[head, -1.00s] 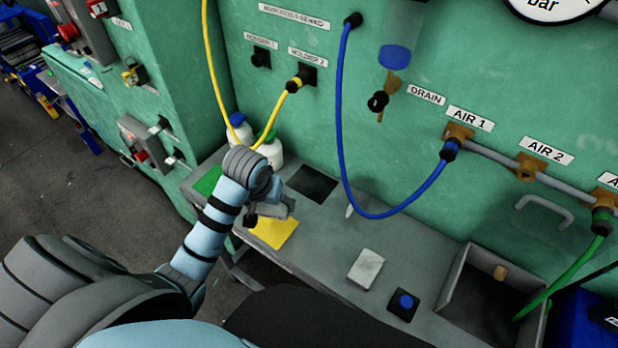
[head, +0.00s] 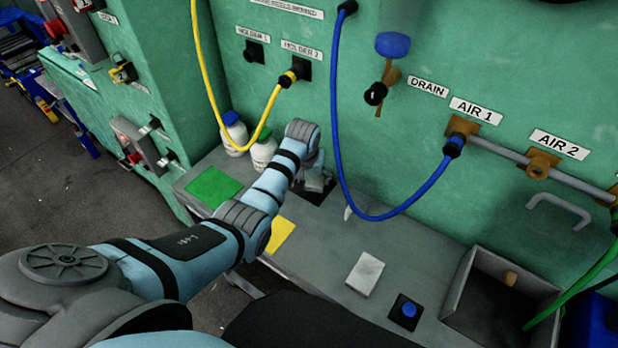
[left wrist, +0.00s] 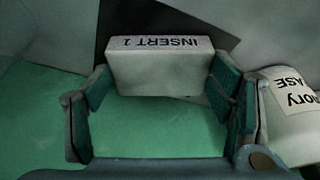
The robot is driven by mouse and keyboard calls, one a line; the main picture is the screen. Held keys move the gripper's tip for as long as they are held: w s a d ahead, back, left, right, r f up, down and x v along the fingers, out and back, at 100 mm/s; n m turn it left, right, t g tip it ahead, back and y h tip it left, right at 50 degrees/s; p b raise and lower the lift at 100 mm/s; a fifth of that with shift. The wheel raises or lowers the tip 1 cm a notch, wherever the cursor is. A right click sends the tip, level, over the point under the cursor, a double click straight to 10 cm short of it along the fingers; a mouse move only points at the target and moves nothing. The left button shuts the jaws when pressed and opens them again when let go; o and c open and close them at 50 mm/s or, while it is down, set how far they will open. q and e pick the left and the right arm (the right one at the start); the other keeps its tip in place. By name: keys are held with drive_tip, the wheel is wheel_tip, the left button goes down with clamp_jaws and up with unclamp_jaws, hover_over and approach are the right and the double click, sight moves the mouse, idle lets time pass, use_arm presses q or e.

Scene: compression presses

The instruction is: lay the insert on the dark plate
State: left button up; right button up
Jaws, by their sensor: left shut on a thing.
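The insert (left wrist: 160,68) is a pale grey block with a label that appears upside down in the left wrist view. My left gripper (left wrist: 160,95) is shut on it, with a green-padded finger at each end. The dark plate (left wrist: 165,18) shows behind the insert in that view. In the head view, my left gripper (head: 316,180) is over the dark plate (head: 319,199) on the grey bench and hides part of it. I cannot tell whether the insert touches the plate. My right gripper is not in view.
A green plate (head: 213,187) and a yellow plate (head: 280,233) flank the arm. White bottles (head: 235,132) stand close behind it. A blue hose (head: 335,120) hangs to the right. A pale block (head: 365,273), a blue button (head: 408,310) and an open bin (head: 490,300) lie further right.

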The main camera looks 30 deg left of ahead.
use_arm(q)
drive_tip(key=o, duration=1.4)
drive_tip(key=shift+f, duration=0.1)
drive_tip(key=shift+o, duration=0.6)
drive_tip(key=p+v, duration=0.3)
drive_tip(key=v, duration=0.9)
drive_tip(key=shift+p, duration=0.35)
drive_tip(key=shift+s, duration=0.15)
